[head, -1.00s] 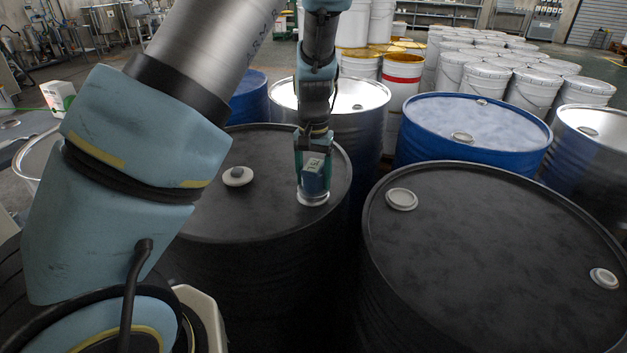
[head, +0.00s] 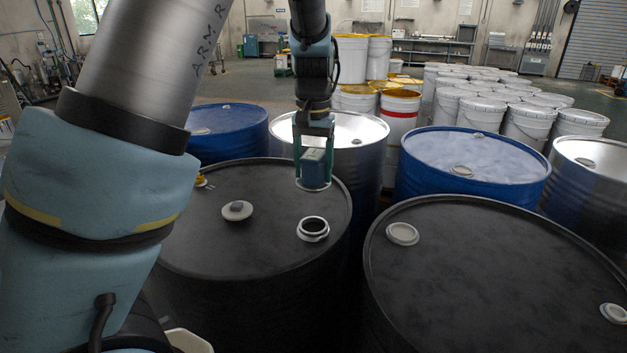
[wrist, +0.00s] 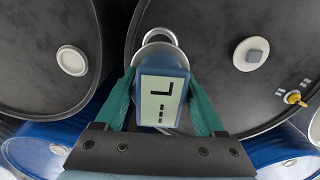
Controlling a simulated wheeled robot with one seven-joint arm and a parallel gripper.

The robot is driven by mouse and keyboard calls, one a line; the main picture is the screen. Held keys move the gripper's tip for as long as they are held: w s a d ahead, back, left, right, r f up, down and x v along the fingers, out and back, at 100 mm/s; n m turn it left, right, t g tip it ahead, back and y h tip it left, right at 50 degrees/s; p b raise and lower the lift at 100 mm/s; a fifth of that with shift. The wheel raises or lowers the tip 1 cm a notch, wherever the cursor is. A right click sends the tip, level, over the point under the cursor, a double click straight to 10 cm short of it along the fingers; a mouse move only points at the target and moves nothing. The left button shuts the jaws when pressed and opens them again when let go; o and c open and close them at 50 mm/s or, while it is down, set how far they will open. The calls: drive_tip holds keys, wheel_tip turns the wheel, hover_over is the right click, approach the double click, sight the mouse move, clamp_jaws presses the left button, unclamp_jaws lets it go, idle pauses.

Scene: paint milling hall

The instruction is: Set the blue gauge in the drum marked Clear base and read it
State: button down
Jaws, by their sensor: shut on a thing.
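The blue gauge (head: 314,168) is in my gripper (head: 314,160), which is shut on it. It hangs upright above the dark drum (head: 265,262) at the left, clear of its open white-ringed hole (head: 313,229). In the wrist view the gauge (wrist: 178,72) sits between the green fingers of my gripper (wrist: 164,112). Its lit display (wrist: 163,102) shows an angular character and short dark bars; I cannot tell the reading. The open ring (wrist: 160,36) shows partly behind it. No drum marking is legible, so I cannot tell which is Clear base.
A white plug with a grey knob (head: 237,211) lies on the same drum top, with a small yellow fitting (head: 200,181) at its edge. Another dark drum (head: 490,275) stands right, with blue drums (head: 472,165) and a silver drum (head: 355,128) behind. White pails (head: 470,105) stand beyond.

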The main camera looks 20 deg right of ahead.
wheel_tip(320, 180, up, 10)
drive_tip(key=p, duration=0.7)
drive_tip(key=shift+f, duration=0.35)
